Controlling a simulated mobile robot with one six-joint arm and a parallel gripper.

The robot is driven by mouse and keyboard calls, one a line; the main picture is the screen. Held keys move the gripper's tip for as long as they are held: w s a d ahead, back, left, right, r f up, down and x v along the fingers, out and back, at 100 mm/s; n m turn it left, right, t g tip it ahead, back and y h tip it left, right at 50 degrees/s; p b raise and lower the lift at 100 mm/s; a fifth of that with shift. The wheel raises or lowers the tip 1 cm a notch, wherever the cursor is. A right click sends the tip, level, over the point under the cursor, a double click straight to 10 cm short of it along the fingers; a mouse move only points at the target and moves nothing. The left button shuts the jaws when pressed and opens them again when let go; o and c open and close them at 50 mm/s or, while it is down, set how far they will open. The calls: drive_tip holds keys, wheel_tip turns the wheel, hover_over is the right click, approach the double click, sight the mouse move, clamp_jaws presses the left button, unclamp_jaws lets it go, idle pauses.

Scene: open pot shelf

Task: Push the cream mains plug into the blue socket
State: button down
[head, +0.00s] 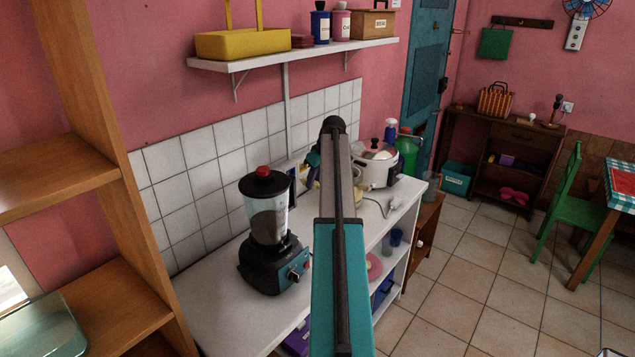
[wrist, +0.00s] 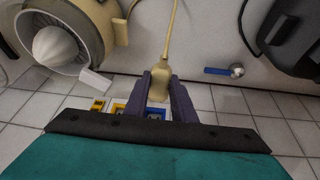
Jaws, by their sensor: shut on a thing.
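My gripper (wrist: 162,98) is shut on the cream mains plug (wrist: 159,84) in the wrist view, one dark finger on each side. Its cream cord runs up from it in the picture. More blue shows between the fingers, beyond the plug, partly covered. I cannot tell whether the plug's front touches a socket. In the head view my arm hides the gripper and plug.
A cream juicer (wrist: 75,35) stands left in the wrist view, with a white block (wrist: 95,82) near it. A blue-handled object (wrist: 222,71) lies to the right. In the head view a blender (head: 268,235) and a rice cooker (head: 375,168) flank my arm on the white counter (head: 215,300).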

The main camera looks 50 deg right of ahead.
drive_tip(key=shift+w+d, duration=0.2)
drive_tip(key=shift+w, duration=1.35)
drive_tip(key=shift+n, duration=0.4)
drive_tip(key=shift+d+r, duration=0.1)
drive_tip(key=shift+d, duration=0.1)
drive_tip(key=shift+w, duration=1.65)
idle(0.6)
drive_tip(key=shift+w+p, duration=0.9)
drive_tip(key=shift+w, duration=0.05)
idle(1.3)
drive_tip(key=c, duration=0.8)
unclamp_jaws()
drive_tip(key=shift+o, duration=0.2)
